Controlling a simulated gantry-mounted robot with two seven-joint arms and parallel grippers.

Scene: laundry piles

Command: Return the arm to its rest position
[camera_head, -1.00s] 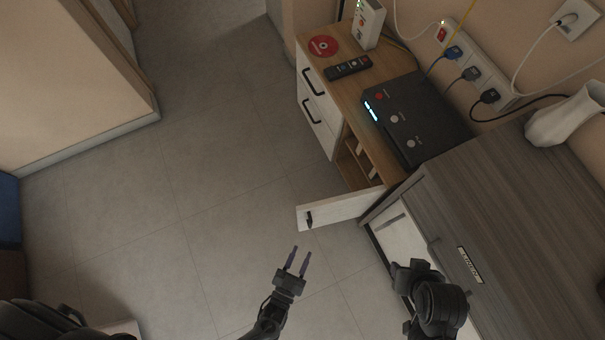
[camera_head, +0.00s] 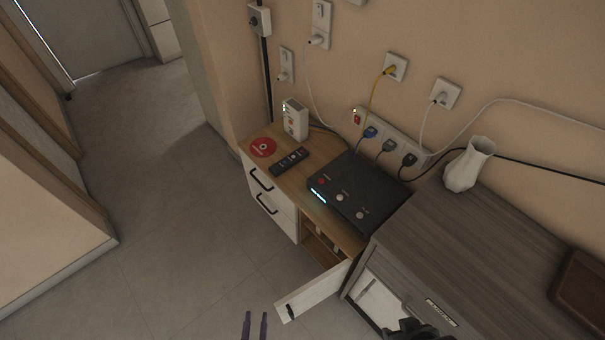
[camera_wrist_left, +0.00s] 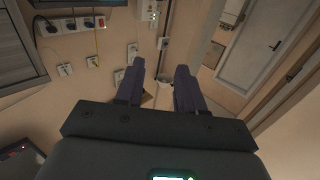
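My left gripper (camera_head: 255,325) shows at the bottom edge of the head view as two thin, parallel fingertips with a gap between them. In the left wrist view its two dark fingers (camera_wrist_left: 159,78) stand apart with nothing held between them. The left gripper is in front of the open cabinet door (camera_head: 312,292), apart from it. A dark part of my right arm (camera_head: 412,330) shows at the bottom edge, by the grey cabinet. The right fingers cannot be made out there.
A wooden desk with white drawers (camera_head: 268,200) holds a black box (camera_head: 352,190), a remote (camera_head: 290,161), a red disc (camera_head: 263,147) and a white router (camera_head: 295,119). A grey cabinet (camera_head: 470,255) bears a white vase (camera_head: 468,165). The floor (camera_head: 170,240) at left is clear.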

